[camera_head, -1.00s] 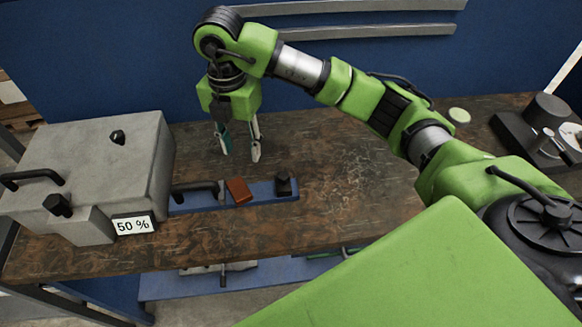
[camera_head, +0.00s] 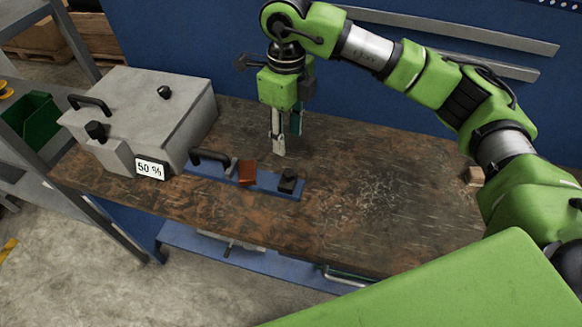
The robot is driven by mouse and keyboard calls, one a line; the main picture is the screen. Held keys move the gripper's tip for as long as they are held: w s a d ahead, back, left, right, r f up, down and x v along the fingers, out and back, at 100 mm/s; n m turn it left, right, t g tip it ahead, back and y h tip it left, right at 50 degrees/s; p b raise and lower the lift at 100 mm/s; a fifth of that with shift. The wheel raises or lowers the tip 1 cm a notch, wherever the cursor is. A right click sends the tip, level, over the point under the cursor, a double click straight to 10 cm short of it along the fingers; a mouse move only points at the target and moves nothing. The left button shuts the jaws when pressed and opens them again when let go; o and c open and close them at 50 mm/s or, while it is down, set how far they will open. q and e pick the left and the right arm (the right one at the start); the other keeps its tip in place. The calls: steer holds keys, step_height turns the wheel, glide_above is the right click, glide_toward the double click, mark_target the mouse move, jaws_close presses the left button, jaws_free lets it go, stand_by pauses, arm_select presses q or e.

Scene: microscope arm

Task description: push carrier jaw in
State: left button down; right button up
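A blue rail (camera_head: 213,174) lies on the workbench in front of the grey box. It bears a black handle (camera_head: 209,155) at its box end, a red-brown block (camera_head: 247,172) in the middle and a black clamp-like block (camera_head: 288,180) at its right end. I cannot tell for sure which of these is the carrier jaw. My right gripper (camera_head: 288,143) points down above the bench, behind the rail and apart from it. Its fingers stand apart with nothing between them. My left gripper is not in view.
The grey box (camera_head: 140,110) with knobs, a handle and a "50 %" label (camera_head: 150,169) stands at the left. A small wooden block (camera_head: 474,176) lies at the right. A blue wall rises behind.

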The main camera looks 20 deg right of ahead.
mark_target(288, 172)
step_height(288, 172, down, 11)
steer(key=p, duration=0.3)
steer(key=shift+d, duration=0.1)
steer(key=shift+f, duration=0.65)
jaws_close()
